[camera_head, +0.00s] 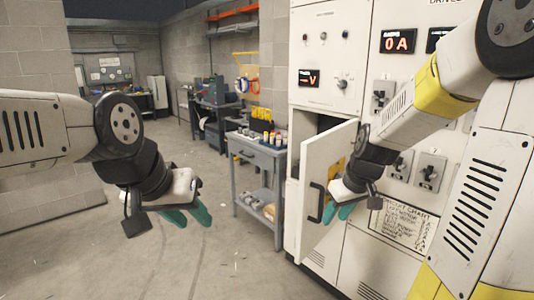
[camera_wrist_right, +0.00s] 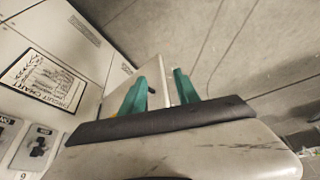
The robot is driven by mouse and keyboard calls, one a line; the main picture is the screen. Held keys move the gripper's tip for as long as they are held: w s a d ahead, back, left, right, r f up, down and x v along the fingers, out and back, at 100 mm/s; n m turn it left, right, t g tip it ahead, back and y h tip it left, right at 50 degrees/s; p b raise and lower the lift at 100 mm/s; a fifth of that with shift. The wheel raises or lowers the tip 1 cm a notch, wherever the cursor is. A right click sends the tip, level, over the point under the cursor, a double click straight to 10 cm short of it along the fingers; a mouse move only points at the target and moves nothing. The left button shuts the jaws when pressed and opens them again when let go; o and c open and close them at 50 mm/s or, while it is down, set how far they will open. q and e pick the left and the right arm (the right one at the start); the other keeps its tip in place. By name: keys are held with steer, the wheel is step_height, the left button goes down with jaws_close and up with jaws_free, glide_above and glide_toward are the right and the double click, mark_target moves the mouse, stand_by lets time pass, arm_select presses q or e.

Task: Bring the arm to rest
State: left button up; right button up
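My left gripper (camera_head: 189,215) hangs over the open floor at the left of the head view. Its teal fingers are apart, with nothing visible between them. My right gripper (camera_head: 342,211) is close to the open cabinet door (camera_head: 318,165), low at its right side in the head view. In the right wrist view its two teal fingers (camera_wrist_right: 160,88) are spread. A pale panel shows behind and between them; I cannot tell whether they touch it. My right forearm hides part of the cabinet front.
The white cabinet (camera_head: 327,25) with switches and red displays stands close on the right. The door's black handle (camera_head: 315,203) sticks out. A grey cart (camera_head: 257,155) with small bottles stands left of the door. A workbench is farther back. The middle floor (camera_head: 190,265) is clear.

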steer(key=s+a+r+m+t, duration=0.1)
steer(key=s+a+r+m, duration=0.1)
steer(key=s+r, duration=0.3)
steer(key=s+a+r+m+t, duration=0.1)
steer(key=s+a+r, duration=0.1)
steer(key=s+r, duration=0.4)
steer(key=s, duration=0.5)
steer(key=shift+s+m, duration=0.25)
steer(key=shift+m, duration=0.15)
